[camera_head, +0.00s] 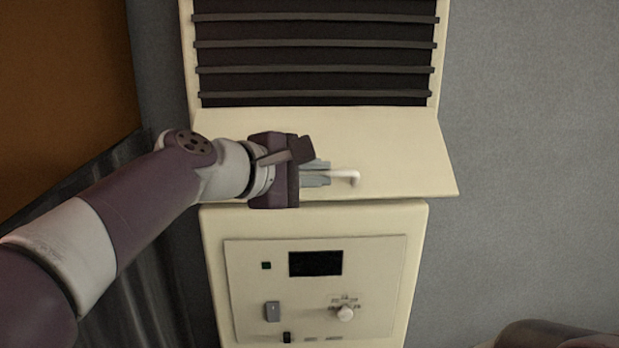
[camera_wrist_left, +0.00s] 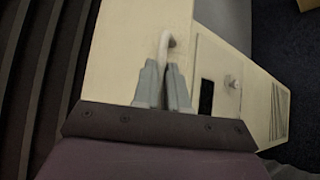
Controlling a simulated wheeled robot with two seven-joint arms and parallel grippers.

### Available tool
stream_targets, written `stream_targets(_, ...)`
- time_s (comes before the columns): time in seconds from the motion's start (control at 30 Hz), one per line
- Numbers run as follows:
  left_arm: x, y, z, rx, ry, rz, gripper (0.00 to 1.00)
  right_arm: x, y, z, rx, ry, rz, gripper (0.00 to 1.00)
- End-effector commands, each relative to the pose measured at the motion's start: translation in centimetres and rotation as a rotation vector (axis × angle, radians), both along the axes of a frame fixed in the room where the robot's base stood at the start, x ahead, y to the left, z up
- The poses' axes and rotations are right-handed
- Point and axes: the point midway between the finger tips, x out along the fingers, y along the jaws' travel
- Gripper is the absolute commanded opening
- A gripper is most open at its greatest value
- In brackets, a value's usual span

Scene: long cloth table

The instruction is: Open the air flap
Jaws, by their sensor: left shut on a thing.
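The cream air flap (camera_head: 395,145) hangs below the dark slats of a tall cream unit. Its lower edge is wider than the unit's body and stands out from it, so the flap is tilted outward. A pale bar handle (camera_head: 350,178) sits on the flap near its lower edge. My left gripper (camera_head: 325,175) comes from the left and is shut on the handle. In the left wrist view, the handle (camera_wrist_left: 163,45) runs between the grey fingers (camera_wrist_left: 165,85), and its bent end shows beyond them. My right gripper is not in view.
Dark horizontal slats (camera_head: 315,57) are above the flap. Below it is a control panel (camera_head: 380,270) with a dark display (camera_head: 315,263), a knob (camera_head: 345,312) and a switch (camera_head: 272,311). A grey wall (camera_head: 530,150) lies to the right. The space right of the flap is clear.

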Motion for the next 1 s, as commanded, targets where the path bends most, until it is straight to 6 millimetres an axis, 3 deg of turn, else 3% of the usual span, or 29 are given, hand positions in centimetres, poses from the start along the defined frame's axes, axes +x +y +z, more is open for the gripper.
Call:
stream_targets(0.1,0.14,0.12,0.94,-0.006,-0.013,0.009,0.0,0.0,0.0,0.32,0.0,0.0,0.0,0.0)
stream_targets(0.57,0.19,0.15,0.9,-0.005,-0.011,0.009,0.0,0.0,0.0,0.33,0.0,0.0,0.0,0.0)
stream_targets(0.6,0.19,0.16,0.88,-0.005,-0.011,0.009,0.22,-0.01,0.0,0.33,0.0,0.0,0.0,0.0)
stream_targets(0.67,0.18,0.14,0.82,-0.004,-0.01,0.009,0.38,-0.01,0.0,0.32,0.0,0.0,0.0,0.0)
stream_targets(1.0,0.11,0.1,0.59,-0.001,-0.005,0.006,0.38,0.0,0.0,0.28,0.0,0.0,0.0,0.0)
